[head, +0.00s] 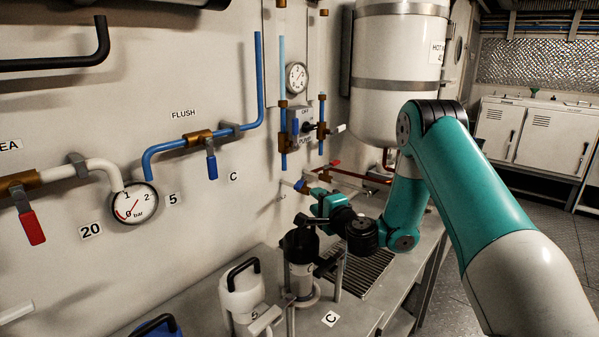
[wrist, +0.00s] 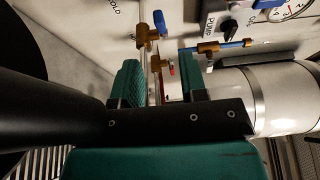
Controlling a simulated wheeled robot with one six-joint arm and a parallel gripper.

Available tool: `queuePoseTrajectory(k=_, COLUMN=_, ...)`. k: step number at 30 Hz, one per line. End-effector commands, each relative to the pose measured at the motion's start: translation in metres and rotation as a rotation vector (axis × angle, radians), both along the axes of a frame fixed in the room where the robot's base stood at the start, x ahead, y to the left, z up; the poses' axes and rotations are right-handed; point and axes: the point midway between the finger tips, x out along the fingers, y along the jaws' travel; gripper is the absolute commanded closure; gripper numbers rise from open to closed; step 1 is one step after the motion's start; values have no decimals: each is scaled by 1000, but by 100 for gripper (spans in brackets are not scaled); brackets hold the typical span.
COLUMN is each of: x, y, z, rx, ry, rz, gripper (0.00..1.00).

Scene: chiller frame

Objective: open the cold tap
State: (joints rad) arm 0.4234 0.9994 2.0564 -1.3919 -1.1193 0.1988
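A brass tap with a blue lever (wrist: 159,21) is on the wall near a "COLD" label (wrist: 114,7) in the wrist view. Its blue lever (head: 300,185) shows small in the head view, beside my gripper (head: 318,204). In the wrist view my gripper (wrist: 161,76) has its two teal fingers apart. The blue lever lies beyond the fingertips, not between them. A smaller tap with a red lever (wrist: 172,71) shows farther off, through the gap. Contact with any tap cannot be seen.
A black-topped canister (head: 300,262) and a white jug (head: 241,293) stand on the bench close to my arm. A drain grille (head: 362,272) lies beside them. A white tank (head: 398,60) hangs above. A "FLUSH" valve with a blue lever (head: 212,166) is on the wall.

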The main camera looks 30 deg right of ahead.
Motion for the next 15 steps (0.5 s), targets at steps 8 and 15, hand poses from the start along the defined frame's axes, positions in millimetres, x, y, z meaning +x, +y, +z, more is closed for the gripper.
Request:
queuePoseTrajectory(k=8, x=18, y=-2, z=8, rx=1, ry=2, rz=-3, gripper=61)
queuePoseTrajectory(k=15, x=41, y=0, z=6, rx=-5, ry=-2, rz=2, gripper=61)
